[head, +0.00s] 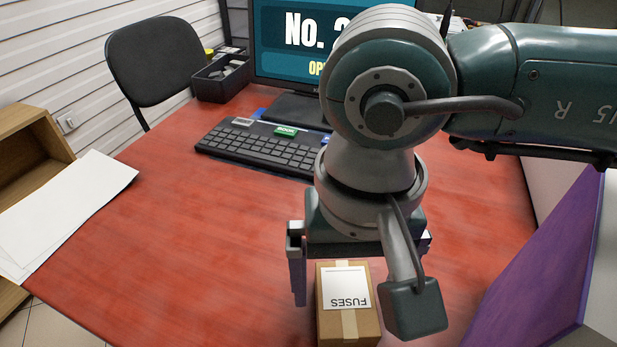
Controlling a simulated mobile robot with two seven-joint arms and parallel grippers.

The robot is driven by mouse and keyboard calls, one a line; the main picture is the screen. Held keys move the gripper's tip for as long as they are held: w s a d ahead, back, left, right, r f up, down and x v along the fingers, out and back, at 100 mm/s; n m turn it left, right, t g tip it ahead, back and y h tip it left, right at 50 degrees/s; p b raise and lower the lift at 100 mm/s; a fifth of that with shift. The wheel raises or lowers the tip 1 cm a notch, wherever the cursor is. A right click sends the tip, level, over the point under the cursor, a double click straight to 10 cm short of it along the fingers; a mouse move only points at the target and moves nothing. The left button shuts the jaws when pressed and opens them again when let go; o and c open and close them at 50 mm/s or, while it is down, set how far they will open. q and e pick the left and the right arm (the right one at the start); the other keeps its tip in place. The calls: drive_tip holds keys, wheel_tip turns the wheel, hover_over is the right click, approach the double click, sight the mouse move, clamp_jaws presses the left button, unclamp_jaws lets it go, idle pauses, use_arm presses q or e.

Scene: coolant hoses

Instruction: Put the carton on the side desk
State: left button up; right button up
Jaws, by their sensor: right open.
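The carton (347,327) is a small brown box with a white label reading FUSES, upside down in this view, and a strip of tape. It is at the bottom centre of the head view, on the red desk top (180,240). My right gripper (352,285) points down over the carton and is open. Its left finger stands to the left of the carton with a gap. Its other finger is hidden behind a dark block on my arm, so I cannot tell how close that side is. My left gripper is not in view.
A keyboard (262,150) lies at the back, before a monitor (300,68). A dark tray (222,78) stands at the back left near a black chair (155,70). White papers (70,205) lie at the left edge. A purple panel (545,255) borders the right. The desk's left middle is clear.

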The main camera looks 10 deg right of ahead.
sight(346, 296)
wheel_tip(346, 296, up, 10)
drive_tip(key=shift+f, duration=0.15)
idle(0.3)
